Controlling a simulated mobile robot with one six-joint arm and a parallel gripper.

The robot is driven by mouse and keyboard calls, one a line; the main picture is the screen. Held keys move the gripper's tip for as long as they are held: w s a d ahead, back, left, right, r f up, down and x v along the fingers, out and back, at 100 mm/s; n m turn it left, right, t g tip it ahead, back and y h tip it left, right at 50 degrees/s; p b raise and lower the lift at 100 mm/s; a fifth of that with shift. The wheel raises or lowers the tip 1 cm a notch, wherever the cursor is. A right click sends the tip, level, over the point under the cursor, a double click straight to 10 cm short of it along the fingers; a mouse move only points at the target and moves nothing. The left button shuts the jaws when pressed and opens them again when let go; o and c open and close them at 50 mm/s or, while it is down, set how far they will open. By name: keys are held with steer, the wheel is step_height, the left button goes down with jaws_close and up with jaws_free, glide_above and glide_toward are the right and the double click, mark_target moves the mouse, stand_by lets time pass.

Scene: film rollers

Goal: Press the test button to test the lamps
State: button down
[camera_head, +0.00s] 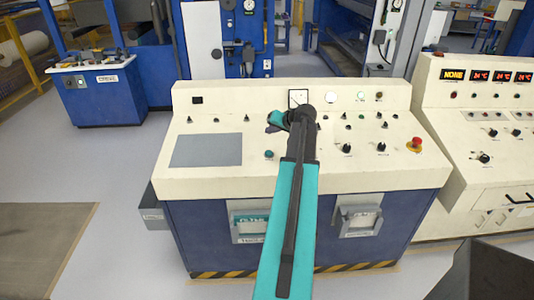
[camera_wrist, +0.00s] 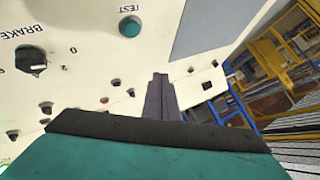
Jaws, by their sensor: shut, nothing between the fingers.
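The test button (camera_wrist: 129,27) is a round teal button on the cream panel, with the upside-down word TEST beside it in the wrist view. In the head view a teal button (camera_head: 269,154) on the console's sloping top matches it, left of my arm. My gripper (camera_wrist: 161,78) is shut and empty, its dark fingers pressed together. It is apart from the button, which lies up and to the left of the fingertips in the wrist view. In the head view my gripper (camera_head: 272,122) is above the panel, farther back than the button, partly hidden by my wrist.
The console (camera_head: 172,187) has several small knobs and switches around the button. A black BRAKE knob (camera_wrist: 31,60) is near it. A grey flat plate (camera_head: 206,150) lies left. A red emergency stop (camera_head: 415,144) is at the right. A second console (camera_head: 466,150) with red displays stands farther right.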

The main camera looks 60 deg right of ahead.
steer(key=shift+f, duration=0.2)
steer(key=b, duration=0.3)
glide_above(271, 154)
steer(key=shift+s+a+f, duration=0.1)
steer(key=shift+a+f, duration=0.05)
steer(key=shift+f, duration=1.55)
steer(key=shift+a+f, duration=0.1)
steer(key=shift+f, duration=1.55)
steer(key=shift+f+b, duration=0.7)
steer(key=shift+f, duration=0.1)
steer(key=shift+d+f+b, duration=0.1)
steer(key=shift+f+b, duration=0.8)
steer(key=shift+r, duration=0.1)
steer(key=shift+r+p, duration=0.3)
steer(key=shift+r, duration=0.5)
steer(key=shift+s+a+r+p, duration=0.15)
steer(key=shift+r+p, duration=0.35)
steer(key=shift+r, duration=0.75)
steer(key=shift+w+a+r+p, duration=0.1)
steer(key=shift+r+p, duration=0.4)
steer(key=shift+r, duration=0.75)
